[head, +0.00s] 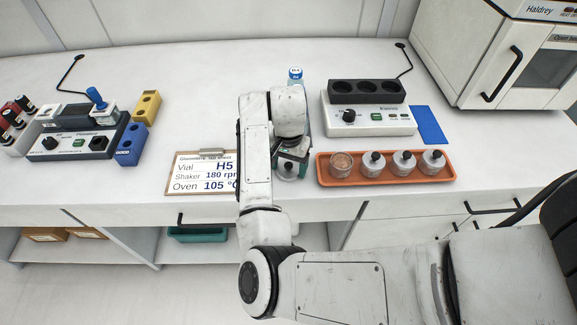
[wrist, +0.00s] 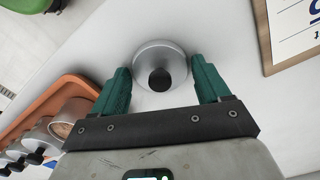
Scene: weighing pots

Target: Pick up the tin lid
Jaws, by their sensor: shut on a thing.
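The tin lid (wrist: 160,52) is a round silver piece with a black knob on top. In the wrist view it sits between the two green fingers of my gripper (wrist: 162,84), which is shut on it. In the head view my gripper (head: 291,163) is over the bench between the clipboard and the orange tray, with the lid (head: 287,174) partly hidden below it. I cannot tell whether the lid touches the bench. An open tin (head: 342,166) with brown contents stands at the left end of the tray; it also shows in the wrist view (wrist: 68,121).
The orange tray (head: 385,180) holds several tins, the others lidded with black knobs. A clipboard (head: 203,174) lies left of my gripper. A device with a black block (head: 368,112) stands behind the tray, a blue pad (head: 430,125) beside it. A white oven (head: 490,55) stands at right.

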